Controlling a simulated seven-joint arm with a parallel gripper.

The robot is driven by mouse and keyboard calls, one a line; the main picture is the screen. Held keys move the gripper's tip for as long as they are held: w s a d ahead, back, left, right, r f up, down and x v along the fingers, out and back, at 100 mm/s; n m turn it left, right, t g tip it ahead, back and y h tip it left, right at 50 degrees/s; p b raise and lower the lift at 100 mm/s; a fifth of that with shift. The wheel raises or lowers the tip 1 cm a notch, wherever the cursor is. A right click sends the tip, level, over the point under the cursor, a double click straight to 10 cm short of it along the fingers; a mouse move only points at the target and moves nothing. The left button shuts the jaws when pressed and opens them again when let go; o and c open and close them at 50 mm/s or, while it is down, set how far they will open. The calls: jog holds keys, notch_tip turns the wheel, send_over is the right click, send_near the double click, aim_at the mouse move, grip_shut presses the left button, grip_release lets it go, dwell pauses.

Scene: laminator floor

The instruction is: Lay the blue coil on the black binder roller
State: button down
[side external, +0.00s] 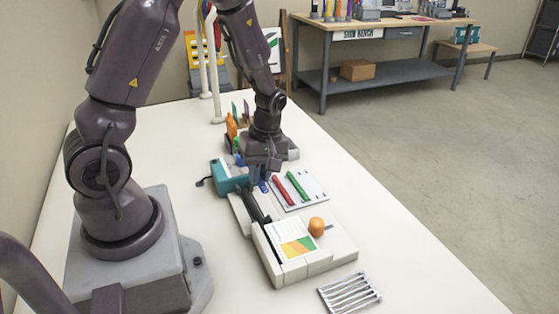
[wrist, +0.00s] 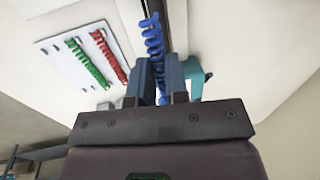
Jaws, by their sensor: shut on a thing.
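My gripper (side external: 261,178) points down above the teal end of the laminator. In the wrist view its two fingers (wrist: 161,76) are shut on the blue coil (wrist: 153,42), which extends out beyond them. Only a small bit of the blue coil (side external: 263,187) shows below the fingers in the side view. The black binder roller (side external: 254,207) lies along the pale machine, just in front of the gripper. A dark strip by the coil's far end in the wrist view looks like the roller. I cannot tell whether coil and roller touch.
A white board (side external: 314,188) to the right holds a red coil (side external: 283,190) and a green coil (side external: 298,186). An orange knob (side external: 317,227) and a printed sheet (side external: 291,239) are on the machine's near part. A metal rack (side external: 349,293) lies nearest the camera.

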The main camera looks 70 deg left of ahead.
aim_at(253, 209)
jog(key=shift+s+a+f, duration=0.1)
jog(key=shift+s+f, duration=0.6)
jog(key=shift+s, duration=0.05)
jog(key=shift+f, duration=3.15)
jog(key=c, duration=1.1)
grip_release()
jog(key=shift+o, duration=0.2)
